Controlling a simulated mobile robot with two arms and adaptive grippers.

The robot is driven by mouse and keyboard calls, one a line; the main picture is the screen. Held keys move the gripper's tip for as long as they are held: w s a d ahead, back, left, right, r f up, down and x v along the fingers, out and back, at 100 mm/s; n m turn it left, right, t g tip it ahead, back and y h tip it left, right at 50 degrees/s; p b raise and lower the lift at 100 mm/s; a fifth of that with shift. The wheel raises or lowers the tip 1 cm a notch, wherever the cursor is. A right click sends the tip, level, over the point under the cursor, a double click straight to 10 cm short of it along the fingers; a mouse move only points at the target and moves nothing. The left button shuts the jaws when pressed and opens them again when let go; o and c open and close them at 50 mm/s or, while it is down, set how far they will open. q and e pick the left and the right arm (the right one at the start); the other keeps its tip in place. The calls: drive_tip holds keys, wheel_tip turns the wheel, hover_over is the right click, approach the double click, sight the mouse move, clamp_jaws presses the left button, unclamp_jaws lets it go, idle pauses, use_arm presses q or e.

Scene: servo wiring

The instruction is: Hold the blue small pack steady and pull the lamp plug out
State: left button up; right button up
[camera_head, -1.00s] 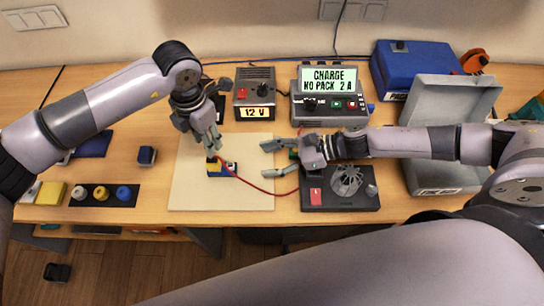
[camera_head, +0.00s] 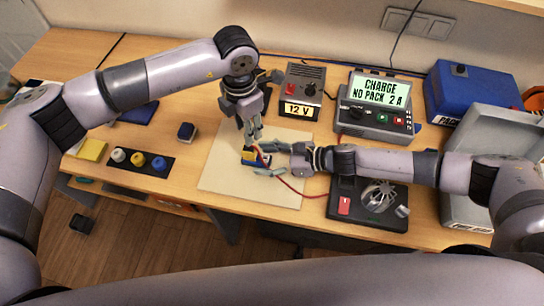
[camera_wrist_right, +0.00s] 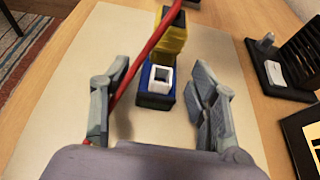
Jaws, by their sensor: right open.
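The blue small pack (camera_head: 256,162) lies on the pale mat, partly hidden by my grippers. In the right wrist view its blue body (camera_wrist_right: 153,100) has a white square socket, with a yellow part (camera_wrist_right: 171,42) and a dark end behind it. A red lead (camera_wrist_right: 150,48) crosses beside it; I cannot clearly tell the lamp plug at its end. My right gripper (camera_head: 266,159) is open, its fingers on either side of the pack, with nothing gripped. My left gripper (camera_head: 252,138) points down just above or at the pack; its fingertip gap is unclear.
The pale mat (camera_head: 222,178) is mostly bare. The black lamp unit (camera_head: 370,212) stands to the right, the 12 V supply (camera_head: 302,92) and the charger (camera_head: 375,118) behind. A black strip with coloured caps (camera_head: 140,160) lies to the left.

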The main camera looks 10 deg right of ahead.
sight(249, 148)
use_arm(q)
drive_tip(key=shift+o, duration=0.2)
use_arm(e)
drive_tip(key=c, duration=1.3)
use_arm(q)
drive_tip(key=shift+o, duration=1.3)
drive_tip(key=shift+r+m, duration=0.1)
drive_tip(key=shift+m, duration=0.3)
drive_tip(key=shift+o, duration=0.3)
drive_tip(key=shift+r+m, duration=0.2)
drive_tip(key=shift+m, duration=0.4)
wheel_tip(249, 148, down, 10)
drive_tip(key=m, duration=0.8)
drive_tip(key=shift+m, duration=0.4)
use_arm(e)
clamp_jaws()
